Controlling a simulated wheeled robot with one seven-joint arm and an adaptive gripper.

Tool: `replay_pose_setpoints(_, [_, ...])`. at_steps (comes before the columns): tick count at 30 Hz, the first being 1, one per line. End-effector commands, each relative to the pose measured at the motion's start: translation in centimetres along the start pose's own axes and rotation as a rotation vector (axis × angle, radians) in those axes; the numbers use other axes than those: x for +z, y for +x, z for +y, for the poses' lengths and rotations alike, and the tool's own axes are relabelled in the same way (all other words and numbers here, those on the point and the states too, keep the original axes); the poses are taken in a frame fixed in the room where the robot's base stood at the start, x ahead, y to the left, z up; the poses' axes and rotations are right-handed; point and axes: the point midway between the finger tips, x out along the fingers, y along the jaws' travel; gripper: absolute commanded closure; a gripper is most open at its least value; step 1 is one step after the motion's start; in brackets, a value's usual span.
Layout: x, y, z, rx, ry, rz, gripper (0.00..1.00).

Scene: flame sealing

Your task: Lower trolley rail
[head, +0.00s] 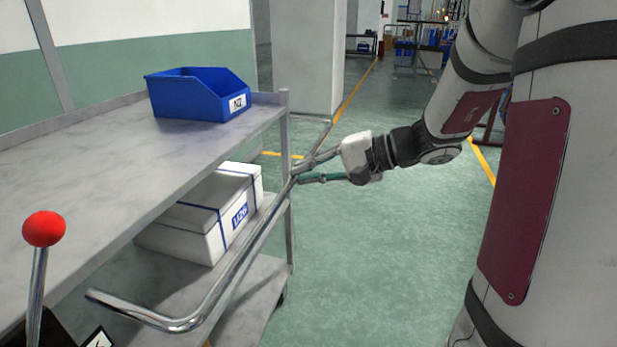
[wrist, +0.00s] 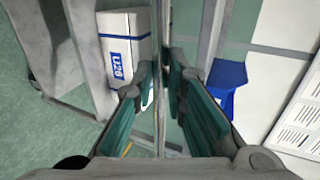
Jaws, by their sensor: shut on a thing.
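The trolley rail (head: 245,253) is a bent grey metal tube along the right side of the trolley (head: 95,150). Its near end curves left, below the level of the top shelf. Its far end reaches up near the shelf's far corner post. My gripper (head: 305,171) reaches in from the right and is shut on the rail near its far part. In the wrist view the rail (wrist: 162,40) runs upright through the middle, between the green-padded fingers of my gripper (wrist: 162,82). The exact contact is partly hidden by the fingers.
A blue bin (head: 190,95) stands on the top shelf, and a white box with blue straps (head: 205,215) on the lower shelf. A red-knobbed lever (head: 43,229) rises at front left. Green floor (head: 390,265) right of the trolley is clear. A pillar (head: 305,60) stands behind.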

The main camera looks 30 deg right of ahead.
Motion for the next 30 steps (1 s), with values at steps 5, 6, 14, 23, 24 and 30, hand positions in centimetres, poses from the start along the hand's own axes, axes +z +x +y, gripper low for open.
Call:
replay_pose_setpoints(5, [-0.04, 0.35, 0.24, -0.002, -0.002, -0.002, 1.00])
replay_pose_setpoints(6, [-0.05, 0.36, 0.26, -0.002, -0.002, -0.002, 1.00])
replay_pose_setpoints(14, [-0.05, 0.37, 0.25, -0.002, -0.001, -0.002, 1.00])
replay_pose_setpoints(23, [-0.04, 0.36, 0.26, -0.001, -0.001, -0.003, 0.67])
replay_pose_setpoints(24, [-0.05, 0.35, 0.27, -0.001, -0.001, -0.002, 0.67])
replay_pose_setpoints(30, [-0.07, 0.30, 0.33, 0.000, 0.000, -0.001, 0.67])
